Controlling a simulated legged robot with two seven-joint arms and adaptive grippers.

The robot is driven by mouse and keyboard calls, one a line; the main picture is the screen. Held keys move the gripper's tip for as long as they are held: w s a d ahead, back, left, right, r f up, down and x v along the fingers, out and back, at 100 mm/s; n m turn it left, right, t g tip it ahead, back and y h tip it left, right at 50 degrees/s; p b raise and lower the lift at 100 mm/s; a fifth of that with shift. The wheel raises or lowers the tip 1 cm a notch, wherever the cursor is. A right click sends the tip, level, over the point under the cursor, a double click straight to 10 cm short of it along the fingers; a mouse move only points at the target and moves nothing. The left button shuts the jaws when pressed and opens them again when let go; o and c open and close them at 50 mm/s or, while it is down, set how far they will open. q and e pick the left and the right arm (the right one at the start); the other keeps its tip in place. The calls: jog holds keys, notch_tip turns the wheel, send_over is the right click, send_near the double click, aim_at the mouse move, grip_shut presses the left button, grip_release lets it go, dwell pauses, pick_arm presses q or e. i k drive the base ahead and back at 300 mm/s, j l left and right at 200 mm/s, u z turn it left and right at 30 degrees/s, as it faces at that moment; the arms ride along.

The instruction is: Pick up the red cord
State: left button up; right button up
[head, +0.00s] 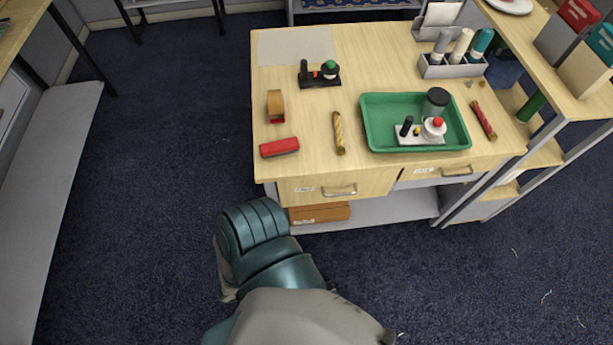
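The red cord (483,120) appears to be the narrow red bundle with pale ends. It lies at a slant near the right front of the wooden table (300,104), just right of the green tray (367,128) and apart from it. A similar yellow-gold bundle (338,133) lies left of the tray. Neither of my grippers can be made out. Only a teal and grey part of my own body shows at the bottom middle, in front of the table and well short of the red cord.
The green tray holds a clear dark-lidded jar (435,103) and a small white stand with knobs. A bottle rack (452,70) stands behind. Raised shelving (545,60) borders the right side.

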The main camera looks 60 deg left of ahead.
aim_at(474, 105)
jog(key=u, duration=0.35)
jog(key=i+l+u, duration=0.5)
jog(key=l, duration=0.15)
jog(key=i+l+u, duration=0.1)
jog(key=l+u, duration=0.15)
jog(key=l, duration=0.1)
